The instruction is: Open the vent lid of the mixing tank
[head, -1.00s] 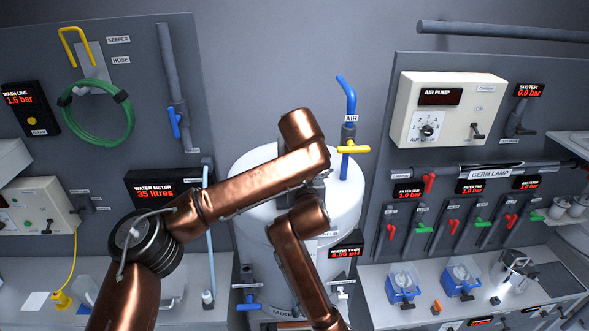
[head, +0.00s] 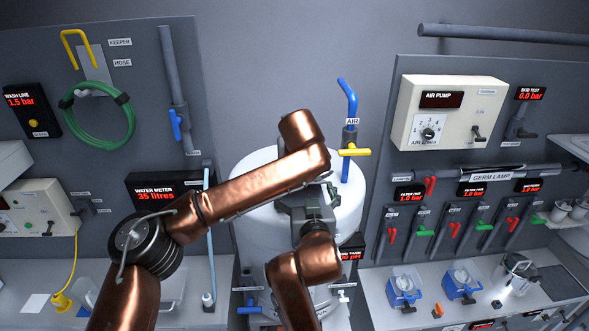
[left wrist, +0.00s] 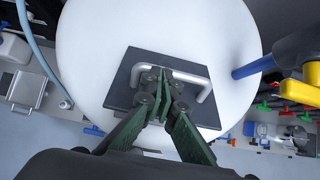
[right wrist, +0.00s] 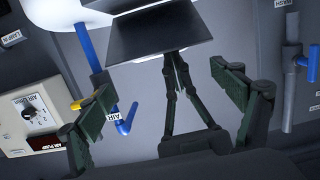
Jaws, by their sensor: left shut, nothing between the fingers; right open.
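The white mixing tank (head: 345,215) stands mid-view in the head view, partly hidden behind my arms. Its vent lid (left wrist: 125,80) is a dark square plate with a pale bar handle (left wrist: 195,80) in the left wrist view. My left gripper (left wrist: 165,82) is shut and empty, its fingertips over the handle; contact is unclear. The lid also shows in the right wrist view (right wrist: 150,32), which is upside down, with the left fingers reaching to it.
A blue air pipe (head: 348,95) with a yellow valve handle (head: 355,152) rises just right of the tank. Panels with valves and displays flank it. The water meter (head: 160,190) is to the left. My two arms are close together above the tank.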

